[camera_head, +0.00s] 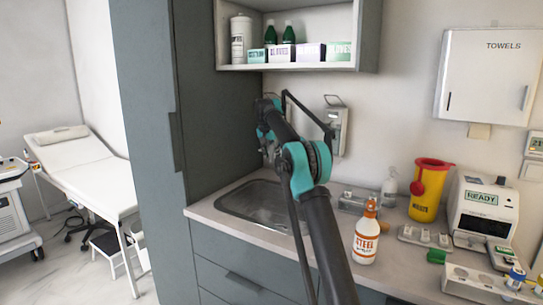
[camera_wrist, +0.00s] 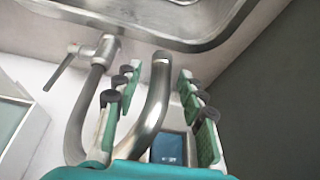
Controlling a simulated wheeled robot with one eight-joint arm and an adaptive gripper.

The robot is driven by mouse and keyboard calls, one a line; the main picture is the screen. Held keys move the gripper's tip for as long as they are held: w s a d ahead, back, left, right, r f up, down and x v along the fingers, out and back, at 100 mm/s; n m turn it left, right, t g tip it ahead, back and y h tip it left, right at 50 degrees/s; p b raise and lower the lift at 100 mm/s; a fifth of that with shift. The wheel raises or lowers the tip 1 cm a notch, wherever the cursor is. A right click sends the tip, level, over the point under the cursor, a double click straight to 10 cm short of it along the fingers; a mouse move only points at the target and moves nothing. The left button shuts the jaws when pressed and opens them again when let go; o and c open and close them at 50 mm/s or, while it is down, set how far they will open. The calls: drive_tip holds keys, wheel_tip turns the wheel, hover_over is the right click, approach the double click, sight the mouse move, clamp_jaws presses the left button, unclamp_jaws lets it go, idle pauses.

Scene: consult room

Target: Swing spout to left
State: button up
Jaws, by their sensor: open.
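The spout (camera_wrist: 158,98) is a curved metal tube in the wrist view. It runs between the fingers of my gripper (camera_wrist: 155,76), with its open end near the sink. A tap body with a lever (camera_wrist: 88,52) and a curved grey pipe is left of the fingers. The spout's lower part is hidden behind my gripper. In the head view my gripper (camera_head: 268,118) is above the back of the sink, and my arm hides the tap.
The steel sink (camera_head: 245,205) also shows in the wrist view (camera_wrist: 195,12). A tall grey cabinet (camera_head: 150,120) stands close on the left. A white and orange bottle (camera_head: 366,236), a yellow container (camera_head: 428,195) and a white device (camera_head: 487,210) stand right on the counter. A shelf (camera_head: 300,67) hangs above.

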drive_tip(key=v, duration=1.2)
